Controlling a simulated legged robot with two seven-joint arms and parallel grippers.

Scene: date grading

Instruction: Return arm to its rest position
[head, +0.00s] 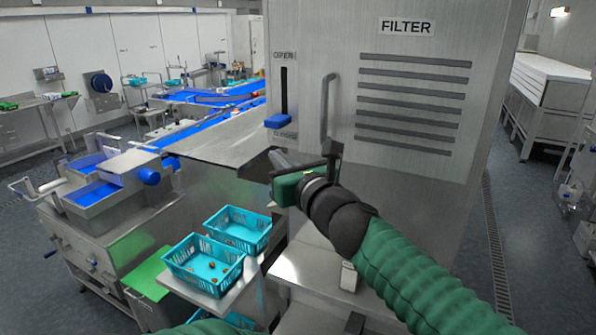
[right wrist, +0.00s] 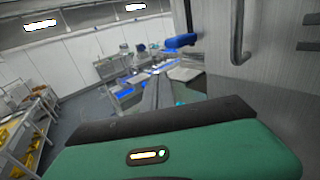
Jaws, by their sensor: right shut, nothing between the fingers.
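My right arm (head: 400,265) in its green sleeve reaches in from the lower right of the head view. Its gripper (head: 274,152) is shut and empty, in front of the steel filter cabinet (head: 345,75). The gripper points toward the upper left, a little below the blue lever handle (head: 279,121). In the right wrist view the green gripper body fills the bottom, and the blue handle (right wrist: 181,41) shows above it. My left gripper does not show; a bit of green sleeve is at the bottom edge of the head view.
Two turquoise baskets (head: 212,284) (head: 262,235) stand on a shelf at lower centre; the nearer holds a few dates. A vertical door handle (head: 325,108) sticks out of the cabinet. Blue conveyors (head: 215,95) run behind at left. Floor is open at far right.

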